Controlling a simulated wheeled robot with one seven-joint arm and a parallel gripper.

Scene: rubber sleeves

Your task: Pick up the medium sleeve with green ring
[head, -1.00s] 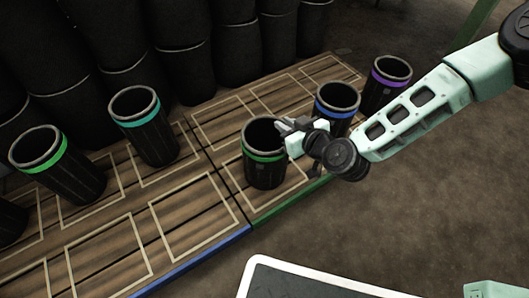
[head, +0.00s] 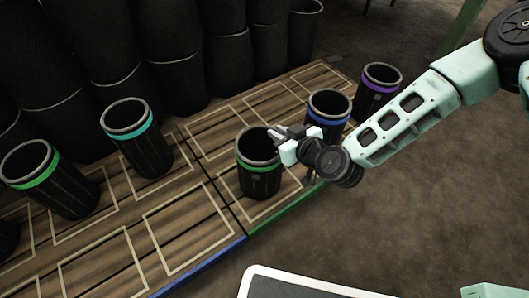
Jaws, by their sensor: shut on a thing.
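The dark sleeve with a green ring (head: 258,182) stands upright on the wooden platform, at the middle of the head view. My gripper (head: 280,134) reaches in from the right and is shut on this sleeve's upper right rim. The fingers cover part of the rim. No gap under the sleeve can be made out. Another dark sleeve with a brighter green ring (head: 62,193) stands apart at the far left.
A blue-ringed sleeve (head: 330,104) stands close behind my gripper, with a purple-ringed sleeve (head: 380,94) beyond it. A teal-ringed sleeve (head: 143,150) stands to the left. The wooden platform (head: 190,232) has pale marked rectangles, several empty. Dark cylinders line the back.

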